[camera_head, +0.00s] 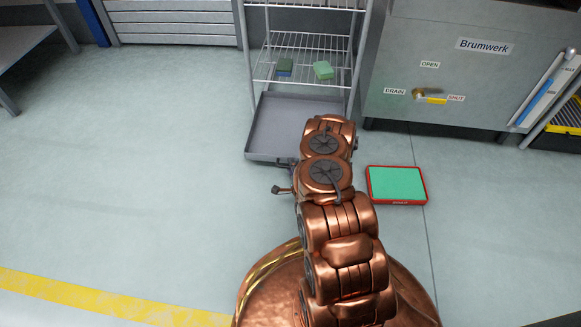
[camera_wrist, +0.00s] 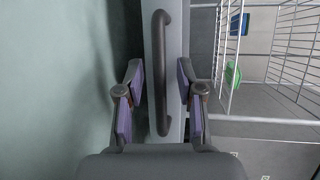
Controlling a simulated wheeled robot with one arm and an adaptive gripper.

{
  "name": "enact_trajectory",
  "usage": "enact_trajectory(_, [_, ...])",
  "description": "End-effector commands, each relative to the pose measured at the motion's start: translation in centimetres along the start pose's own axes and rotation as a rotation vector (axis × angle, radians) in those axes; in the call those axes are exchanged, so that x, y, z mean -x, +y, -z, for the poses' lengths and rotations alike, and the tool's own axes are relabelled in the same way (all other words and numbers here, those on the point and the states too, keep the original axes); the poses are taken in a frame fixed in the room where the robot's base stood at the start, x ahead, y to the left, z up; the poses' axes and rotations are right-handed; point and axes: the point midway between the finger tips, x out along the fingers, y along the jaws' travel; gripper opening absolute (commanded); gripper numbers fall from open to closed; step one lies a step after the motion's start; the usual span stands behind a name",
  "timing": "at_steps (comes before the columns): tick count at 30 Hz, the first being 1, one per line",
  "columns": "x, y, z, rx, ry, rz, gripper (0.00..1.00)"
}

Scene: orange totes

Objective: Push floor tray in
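The floor tray (camera_head: 272,125) is a shallow grey metal tray on the floor at the foot of a wire rack. Its front part sticks out of the rack, and my arm hides its front right corner. In the wrist view the tray's front wall (camera_wrist: 153,145) runs top to bottom, with a dark bar handle (camera_wrist: 163,70) on it. My gripper (camera_wrist: 160,75) is open, with one finger on each side of the handle and front wall. Gaps show beside the handle, but I cannot tell whether either finger touches the wall. In the head view my arm mostly hides the gripper.
The wire rack (camera_head: 305,80) holds a dark green sponge (camera_head: 284,67) and a light green one (camera_head: 323,70) on a shelf. A red-rimmed green mat (camera_head: 397,184) lies on the floor right of my arm. A grey Brumwerk cabinet (camera_head: 450,60) stands right. Floor at left is clear.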

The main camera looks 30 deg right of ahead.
Motion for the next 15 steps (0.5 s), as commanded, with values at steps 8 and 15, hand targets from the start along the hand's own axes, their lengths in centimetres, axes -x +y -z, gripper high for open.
enact_trajectory(8, [0.00,-0.03,-0.02,0.000,0.000,0.001,0.15])
enact_trajectory(15, [0.00,-0.04,-0.01,0.001,0.000,0.001,0.00])
